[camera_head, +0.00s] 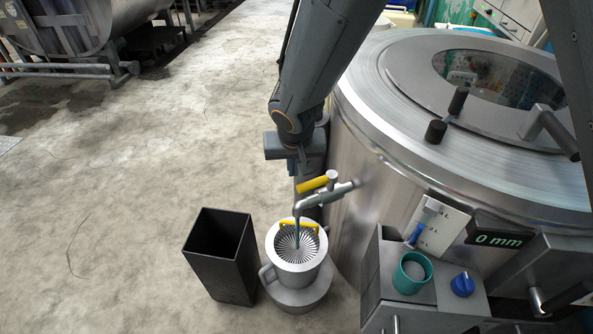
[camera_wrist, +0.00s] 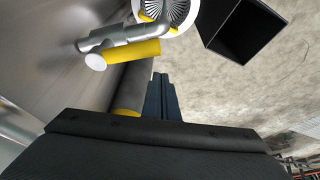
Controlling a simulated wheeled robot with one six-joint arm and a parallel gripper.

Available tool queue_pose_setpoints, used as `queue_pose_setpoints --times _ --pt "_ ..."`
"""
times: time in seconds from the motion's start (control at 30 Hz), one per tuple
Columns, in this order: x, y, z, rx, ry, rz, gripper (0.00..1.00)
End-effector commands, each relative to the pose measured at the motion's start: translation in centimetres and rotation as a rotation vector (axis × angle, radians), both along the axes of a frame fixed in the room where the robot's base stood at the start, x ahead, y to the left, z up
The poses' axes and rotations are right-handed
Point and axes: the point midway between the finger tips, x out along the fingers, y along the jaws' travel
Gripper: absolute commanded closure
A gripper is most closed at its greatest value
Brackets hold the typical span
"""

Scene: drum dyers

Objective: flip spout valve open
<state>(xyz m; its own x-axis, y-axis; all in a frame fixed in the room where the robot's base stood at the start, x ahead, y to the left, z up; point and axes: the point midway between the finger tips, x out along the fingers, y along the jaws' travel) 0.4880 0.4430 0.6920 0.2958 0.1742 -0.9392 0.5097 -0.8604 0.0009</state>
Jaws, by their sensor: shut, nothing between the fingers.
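The spout (camera_head: 341,192) sticks out from the side of the steel drum (camera_head: 385,185) and bends down over a grey jug. Its valve has a yellow lever (camera_head: 313,184) above the pipe, lying roughly along it. In the wrist view the spout pipe (camera_wrist: 108,36) and yellow lever (camera_wrist: 134,52) are at upper left, beyond my fingertips. My gripper (camera_head: 292,168) hangs beside the drum, a little above and left of the lever. Its fingers (camera_wrist: 160,76) are shut and empty, with a visible gap to the lever.
The grey jug (camera_head: 269,272), with a ribbed top and yellow handle, stands under the spout. An open black bin (camera_head: 226,275) is left of it. A control box (camera_head: 447,302) with a teal cup (camera_head: 400,276) is at right. Floor at left is clear.

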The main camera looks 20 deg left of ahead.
Motion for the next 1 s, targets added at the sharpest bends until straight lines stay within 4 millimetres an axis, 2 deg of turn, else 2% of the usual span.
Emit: queue_pose_setpoints --times 0.1,0.63,0.8,1.0 --pt "0.6 0.8 1.0 0.005 -0.003 -0.002 1.0" --pt "-1.1 -1.5 8.6 0.006 -0.005 -0.002 1.0" --pt "-1.3 -1.8 9.6 0.006 -0.004 -0.003 1.0" --pt "-1.4 -1.9 9.7 0.005 -0.003 -0.002 1.0"
